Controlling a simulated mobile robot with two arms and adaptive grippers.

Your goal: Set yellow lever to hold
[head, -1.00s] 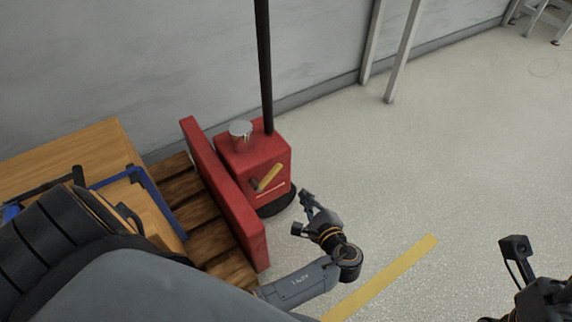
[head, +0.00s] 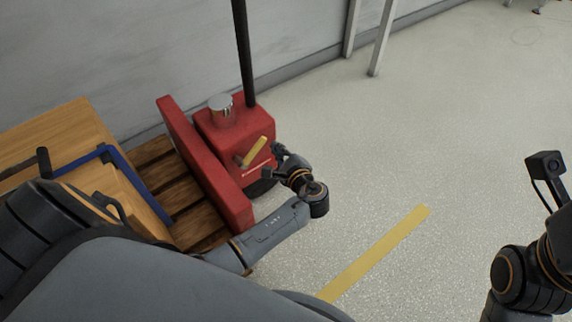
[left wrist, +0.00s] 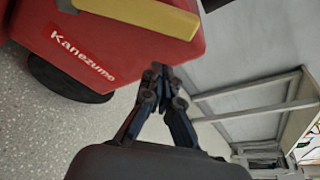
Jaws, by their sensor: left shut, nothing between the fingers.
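The yellow lever (head: 255,151) sits on the front face of a red box-shaped machine (head: 222,134). In the head view it is tilted, its upper end toward the right. My left gripper (head: 278,150) is shut and empty, just right of the lever in the head view. It also shows in the left wrist view (left wrist: 160,72), below the lever. Whether it touches the lever I cannot tell. My right gripper is out of view.
A red upright panel (head: 205,165) and a wooden pallet (head: 180,205) stand left of the machine. A black pole (head: 243,50) rises behind it. A yellow floor strip (head: 375,252) lies on open floor to the right.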

